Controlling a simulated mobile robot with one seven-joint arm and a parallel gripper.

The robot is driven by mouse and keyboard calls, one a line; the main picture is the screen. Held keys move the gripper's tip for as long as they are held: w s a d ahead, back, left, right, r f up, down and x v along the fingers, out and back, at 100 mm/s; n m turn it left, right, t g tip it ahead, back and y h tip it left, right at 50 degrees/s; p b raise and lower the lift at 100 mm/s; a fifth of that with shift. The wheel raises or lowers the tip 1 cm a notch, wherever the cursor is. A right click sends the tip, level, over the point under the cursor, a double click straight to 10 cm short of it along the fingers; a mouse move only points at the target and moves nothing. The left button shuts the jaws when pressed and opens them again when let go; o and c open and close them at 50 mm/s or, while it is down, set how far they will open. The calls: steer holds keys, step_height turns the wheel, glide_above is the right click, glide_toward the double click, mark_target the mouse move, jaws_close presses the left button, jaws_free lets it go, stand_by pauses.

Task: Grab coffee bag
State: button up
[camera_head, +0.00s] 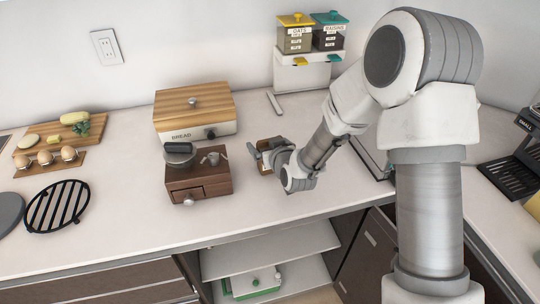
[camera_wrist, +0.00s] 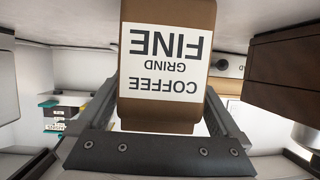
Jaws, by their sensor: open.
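The coffee bag (camera_wrist: 167,65) is brown with a white label reading "COFFEE GRIND FINE", upside down in the wrist view. It stands on the counter, and in the head view a brown part of it (camera_head: 265,144) shows beside my gripper, which hides much of it. My gripper (camera_wrist: 163,110) is open, with one finger on each side of the bag's upper part in the wrist view. I cannot tell whether the fingers touch it. In the head view my gripper (camera_head: 268,152) is low over the counter, right of the wooden grinder box.
The wooden grinder box (camera_head: 198,180) stands close left of my gripper. A bread box (camera_head: 195,112) stands behind it. Labelled containers (camera_head: 312,38) sit on a white stand at the back. The counter in front of my gripper (camera_head: 255,205) is clear.

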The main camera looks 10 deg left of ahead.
steer(key=c, duration=1.4)
steer(key=shift+r, duration=0.2)
